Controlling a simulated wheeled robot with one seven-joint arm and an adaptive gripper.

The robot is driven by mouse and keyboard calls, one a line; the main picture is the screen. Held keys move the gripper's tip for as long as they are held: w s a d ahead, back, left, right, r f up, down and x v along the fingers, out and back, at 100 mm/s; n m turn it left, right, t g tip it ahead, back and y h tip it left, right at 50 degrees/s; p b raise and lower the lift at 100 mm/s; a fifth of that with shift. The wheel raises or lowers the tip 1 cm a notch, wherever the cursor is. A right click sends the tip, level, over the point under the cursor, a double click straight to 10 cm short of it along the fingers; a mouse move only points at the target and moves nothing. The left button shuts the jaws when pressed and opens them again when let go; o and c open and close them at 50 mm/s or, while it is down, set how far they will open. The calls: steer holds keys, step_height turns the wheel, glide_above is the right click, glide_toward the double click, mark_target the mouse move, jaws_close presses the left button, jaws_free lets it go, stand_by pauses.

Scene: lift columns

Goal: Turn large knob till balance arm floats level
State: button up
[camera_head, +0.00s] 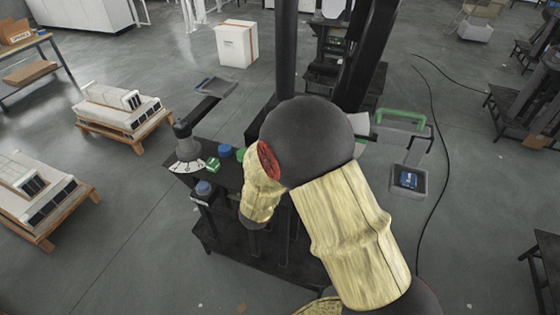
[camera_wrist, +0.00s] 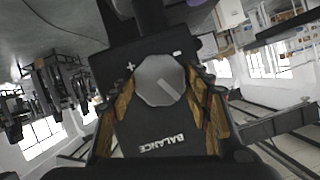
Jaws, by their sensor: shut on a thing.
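In the wrist view, the large grey faceted knob (camera_wrist: 158,74) sits on a dark panel (camera_wrist: 150,128) marked BALANCE, which reads upside down, with plus and minus signs beside the knob. My gripper (camera_wrist: 160,86) has a finger on each side of the knob and is shut on it. The knob has a pale pointer line slanting down to the right. In the head view, my arm hides the knob and gripper. A dark bar (camera_head: 203,108) with a grey plate at its end reaches out left of the column; it may be the balance arm. I cannot tell whether it is level.
A dark gauge with a white dial (camera_head: 187,168) and blue caps (camera_head: 225,151) sit at the stand's left. A green-handled grey piece (camera_head: 402,117) and a grey tray (camera_head: 408,182) are at the right. Pallets with white boxes (camera_head: 118,107) stand left, with clear floor between.

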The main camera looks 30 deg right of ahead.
steer(key=shift+a+n+g+h+p, duration=0.1)
steer(key=shift+n+g+h+p, duration=0.8)
steer(key=shift+p, duration=1.55)
steer(key=shift+n+y, duration=0.3)
steer(key=shift+n, duration=0.1)
steer(key=o, duration=1.1)
steer(key=shift+w+t, duration=0.1)
steer(key=shift+t, duration=0.2)
steer(key=v, duration=1.2)
